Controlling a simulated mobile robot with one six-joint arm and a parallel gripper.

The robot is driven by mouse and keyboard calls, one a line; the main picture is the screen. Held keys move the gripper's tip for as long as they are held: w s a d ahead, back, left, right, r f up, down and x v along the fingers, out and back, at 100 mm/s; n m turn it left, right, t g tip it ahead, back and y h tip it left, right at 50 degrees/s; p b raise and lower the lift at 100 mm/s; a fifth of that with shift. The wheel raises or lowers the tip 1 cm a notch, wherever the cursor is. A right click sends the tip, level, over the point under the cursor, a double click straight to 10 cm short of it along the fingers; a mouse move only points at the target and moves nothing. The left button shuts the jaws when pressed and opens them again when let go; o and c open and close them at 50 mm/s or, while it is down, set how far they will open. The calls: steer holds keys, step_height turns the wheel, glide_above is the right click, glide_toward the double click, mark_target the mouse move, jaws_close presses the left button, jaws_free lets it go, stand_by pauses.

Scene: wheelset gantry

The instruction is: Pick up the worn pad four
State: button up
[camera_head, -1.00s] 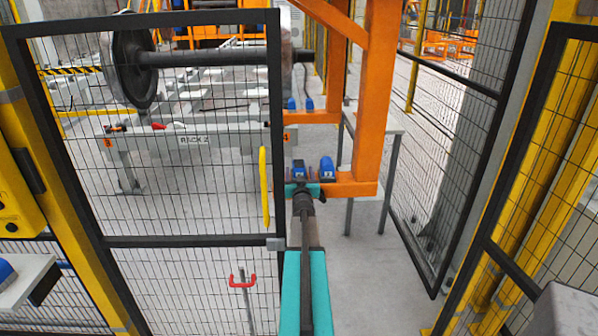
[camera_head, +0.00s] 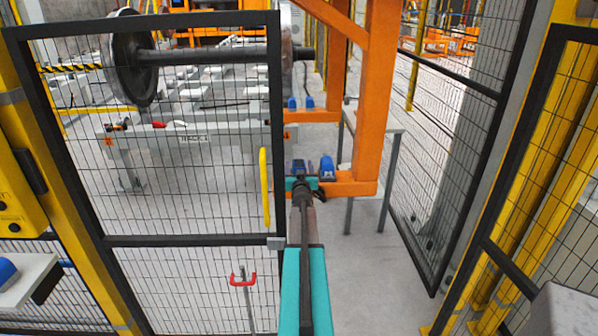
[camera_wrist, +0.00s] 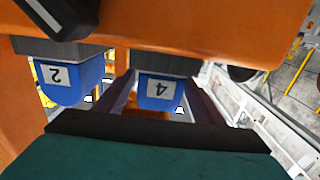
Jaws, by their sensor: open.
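The blue pad marked 4 (camera_wrist: 163,92) shows in the wrist view under a dark holder on an orange beam. My gripper (camera_wrist: 160,103) is open, with its dark fingers apart to the left and right of this pad. I cannot tell whether either finger touches it. In the head view my gripper (camera_head: 301,170) reaches the foot of the orange frame and mostly hides this pad. A second blue pad, marked 2 (camera_wrist: 66,82), sits to the left in the wrist view, outside the fingers.
The orange gantry frame (camera_head: 370,110) stands right around the pads. A black mesh gate with a yellow handle (camera_head: 265,190) is close on the left of my arm. A grey table (camera_head: 388,133) stands behind the post. A wheelset (camera_head: 130,58) rests at the back left.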

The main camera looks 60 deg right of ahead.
mark_target(299, 163)
steer(key=c, duration=1.4)
steer(key=shift+r, duration=0.1)
steer(key=shift+r+p, duration=1.25)
steer(key=shift+r, duration=3.7)
